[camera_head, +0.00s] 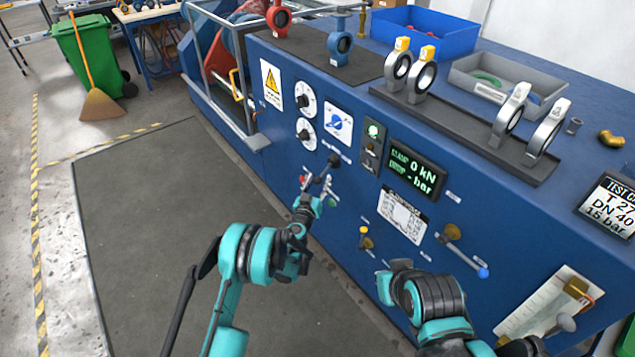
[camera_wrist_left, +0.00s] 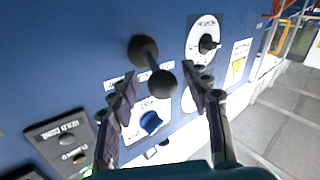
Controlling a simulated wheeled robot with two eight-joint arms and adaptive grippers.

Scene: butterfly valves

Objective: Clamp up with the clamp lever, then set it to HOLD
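The clamp lever (camera_head: 334,160) sits on the blue test bench front, below the dials. In the left wrist view it is a dark hub with a short rod and black ball (camera_wrist_left: 162,84). My left gripper (camera_head: 318,186) is close in front of it in the head view. In the left wrist view my left gripper (camera_wrist_left: 167,92) is open, with one finger on each side of the ball and visible gaps. My right arm (camera_head: 440,297) is at the lower right; its fingers cannot be made out. The display (camera_head: 413,174) reads 0 kN and - bar.
A blue-tipped lever (camera_head: 465,255) and a small yellow knob (camera_head: 364,231) stick out farther right. Rings stand on the bench top. The grey floor mat (camera_head: 150,240) is clear.

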